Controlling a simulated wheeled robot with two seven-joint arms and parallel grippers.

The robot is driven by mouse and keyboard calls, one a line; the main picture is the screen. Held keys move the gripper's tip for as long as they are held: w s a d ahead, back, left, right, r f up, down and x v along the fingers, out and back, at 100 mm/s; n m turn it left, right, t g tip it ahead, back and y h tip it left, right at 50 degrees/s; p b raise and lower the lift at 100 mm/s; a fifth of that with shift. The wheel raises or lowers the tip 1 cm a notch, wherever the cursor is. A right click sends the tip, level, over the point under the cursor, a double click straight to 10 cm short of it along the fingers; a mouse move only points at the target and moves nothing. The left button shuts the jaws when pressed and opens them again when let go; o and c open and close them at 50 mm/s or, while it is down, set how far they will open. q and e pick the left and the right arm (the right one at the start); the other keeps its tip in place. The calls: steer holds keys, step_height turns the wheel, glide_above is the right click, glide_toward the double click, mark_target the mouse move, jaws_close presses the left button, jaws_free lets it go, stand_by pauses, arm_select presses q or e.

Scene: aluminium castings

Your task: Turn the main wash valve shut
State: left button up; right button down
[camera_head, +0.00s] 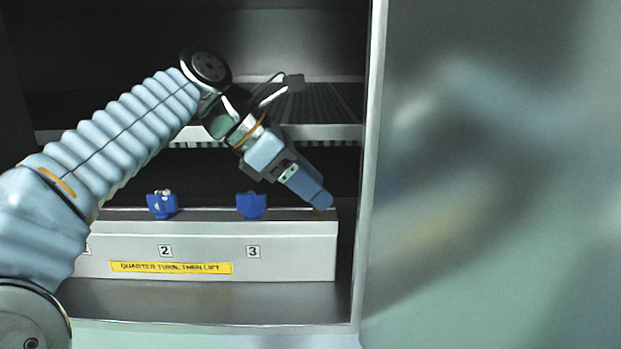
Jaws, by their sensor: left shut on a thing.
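My left arm comes in from the left and reaches into the open cabinet. Its gripper (318,203) points down and right, above the right end of the numbered grey block, to the right of the blue piece marked 3. My right gripper is not in view.
The grey block (295,250) bears blue pieces marked 2 (162,205) and 3 (251,206), and a yellow label (171,268) reading "QUARTER TURN, THEN LIFT". A ribbed shelf (335,132) lies behind. The cabinet's right frame (370,170) stands close to the gripper.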

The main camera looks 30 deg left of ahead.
arm_select(q)
steer(key=shift+w+m+g+h, duration=0.1)
steer(key=shift+m+g+h, duration=0.25)
steer(key=shift+m, duration=0.35)
steer(key=shift+r, duration=0.1)
steer(key=o, duration=1.1)
steer(key=shift+c, duration=0.2)
